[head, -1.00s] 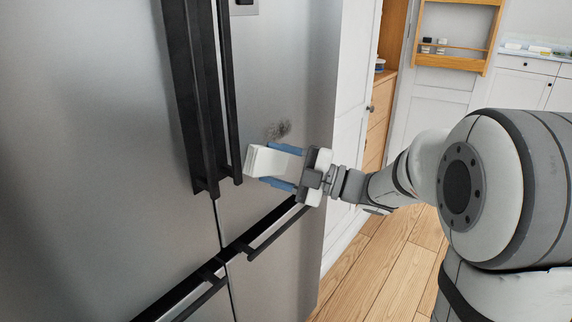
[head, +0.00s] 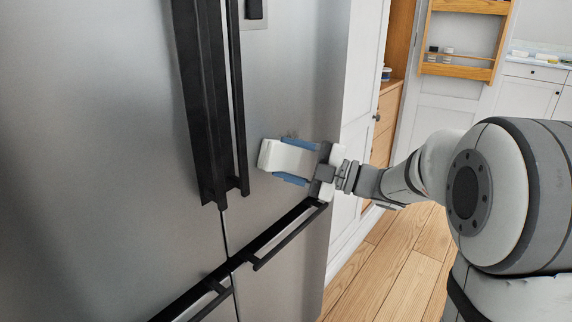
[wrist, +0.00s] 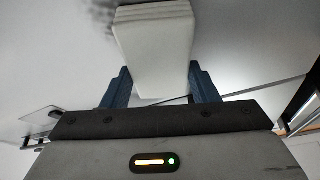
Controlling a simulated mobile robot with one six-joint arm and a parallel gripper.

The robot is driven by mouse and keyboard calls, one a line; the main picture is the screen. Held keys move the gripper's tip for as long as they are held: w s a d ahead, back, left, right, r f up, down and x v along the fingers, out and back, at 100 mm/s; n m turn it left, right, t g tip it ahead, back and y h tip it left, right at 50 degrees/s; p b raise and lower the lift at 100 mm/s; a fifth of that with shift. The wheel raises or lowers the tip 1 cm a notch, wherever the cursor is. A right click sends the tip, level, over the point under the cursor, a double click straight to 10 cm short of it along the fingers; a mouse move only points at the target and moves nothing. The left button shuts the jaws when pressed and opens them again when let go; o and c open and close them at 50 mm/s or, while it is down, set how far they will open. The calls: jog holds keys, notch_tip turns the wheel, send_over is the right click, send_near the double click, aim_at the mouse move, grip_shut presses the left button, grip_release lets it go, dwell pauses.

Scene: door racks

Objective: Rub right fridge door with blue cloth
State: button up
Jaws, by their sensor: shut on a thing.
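The right fridge door (head: 285,75) is brushed grey metal with a black upright handle (head: 239,100). My gripper (head: 290,161), with blue fingers, is shut on a white block (head: 272,155) in front of this door; no blue cloth shows. The block also shows in the wrist view (wrist: 155,45), between the blue fingers (wrist: 160,86). A dark smudge (head: 290,134) is on the door just above the block, partly hidden by the gripper. It shows at the upper left in the wrist view (wrist: 104,18). The block is at or very near the door; contact is unclear.
A black horizontal drawer handle (head: 285,235) runs just below my gripper. The left fridge door (head: 90,120) is beside the right one. A white cabinet (head: 357,110) stands to the right, with a wooden floor (head: 400,260) and a wooden rack (head: 460,40) beyond.

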aim_at(297, 151)
jog(key=shift+w+d, duration=1.1)
jog(key=shift+w, duration=0.35)
jog(key=shift+w+d, duration=1.15)
jog(key=shift+w, duration=0.25)
jog(key=shift+w+d, duration=1.1)
jog(key=shift+w, duration=0.35)
jog(key=shift+w+f, duration=0.1)
jog(key=shift+w, duration=0.1)
jog(key=shift+s, duration=0.1)
jog(key=shift+s+a+b, duration=0.6)
jog(key=shift+s+a, duration=0.05)
jog(key=shift+s, duration=0.25)
jog(key=shift+s+a+b, duration=0.6)
jog(key=shift+s+a, duration=0.1)
jog(key=shift+s, duration=0.25)
jog(key=shift+s+a+b, duration=0.6)
jog(key=shift+s+a, duration=0.05)
jog(key=shift+s, duration=0.25)
jog(key=shift+s+a+b, duration=0.65)
jog(key=shift+s+a, duration=0.45)
jog(key=shift+s, duration=0.25)
jog(key=shift+s+a+b, duration=0.6)
jog(key=shift+s+a, duration=0.45)
jog(key=shift+s, duration=0.3)
